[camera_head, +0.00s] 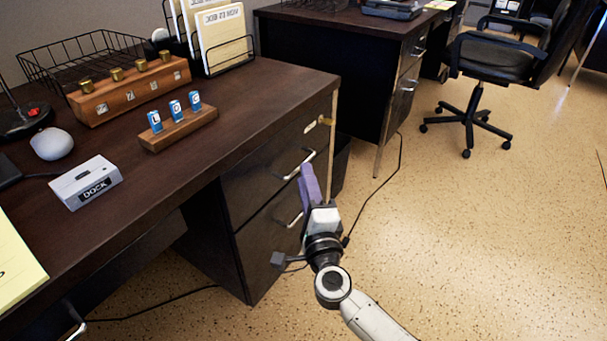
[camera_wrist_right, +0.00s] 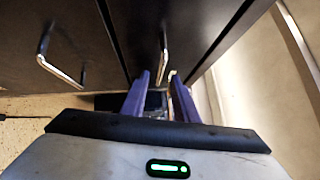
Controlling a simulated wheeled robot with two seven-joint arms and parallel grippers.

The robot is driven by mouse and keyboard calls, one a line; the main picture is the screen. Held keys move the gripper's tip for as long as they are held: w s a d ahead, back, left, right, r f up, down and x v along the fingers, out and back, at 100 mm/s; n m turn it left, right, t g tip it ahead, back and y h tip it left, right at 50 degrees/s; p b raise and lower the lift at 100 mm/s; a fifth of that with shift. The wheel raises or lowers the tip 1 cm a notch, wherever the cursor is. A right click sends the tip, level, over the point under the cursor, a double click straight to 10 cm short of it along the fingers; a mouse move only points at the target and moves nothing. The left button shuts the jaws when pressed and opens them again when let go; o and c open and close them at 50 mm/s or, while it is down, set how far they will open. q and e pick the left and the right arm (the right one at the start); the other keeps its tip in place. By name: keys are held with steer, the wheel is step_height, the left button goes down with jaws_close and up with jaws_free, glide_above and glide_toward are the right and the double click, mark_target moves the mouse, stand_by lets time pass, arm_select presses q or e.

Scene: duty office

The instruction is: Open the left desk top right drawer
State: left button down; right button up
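The left desk (camera_head: 240,110) has a dark brown pedestal with two drawers on its right side. The top drawer (camera_head: 255,185) looks closed; its silver bar handle (camera_head: 296,166) shows above the lower drawer's handle (camera_head: 293,219). My right gripper (camera_head: 308,180), with purple fingers, is at the top drawer's handle. In the right wrist view the fingers (camera_wrist_right: 161,82) are apart, and the top handle (camera_wrist_right: 163,52) lies in line with the gap between their tips. I cannot tell whether they touch it. The lower handle (camera_wrist_right: 55,62) is off to the left. My left gripper is not in view.
The desk top holds a DOCK box (camera_head: 85,183), a mouse (camera_head: 52,144), a wooden stand with blue tags (camera_head: 178,128) and a file rack (camera_head: 225,40). A second desk (camera_head: 340,45) and an office chair (camera_head: 505,60) stand behind. The floor at right is clear except a cable.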

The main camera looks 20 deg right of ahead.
steer(key=w, duration=0.3)
steer(key=shift+w+d+r+b, duration=0.15)
steer(key=shift+d+r+b, duration=0.05)
steer(key=shift+b, duration=0.1)
jaws_close()
stand_by(1.2)
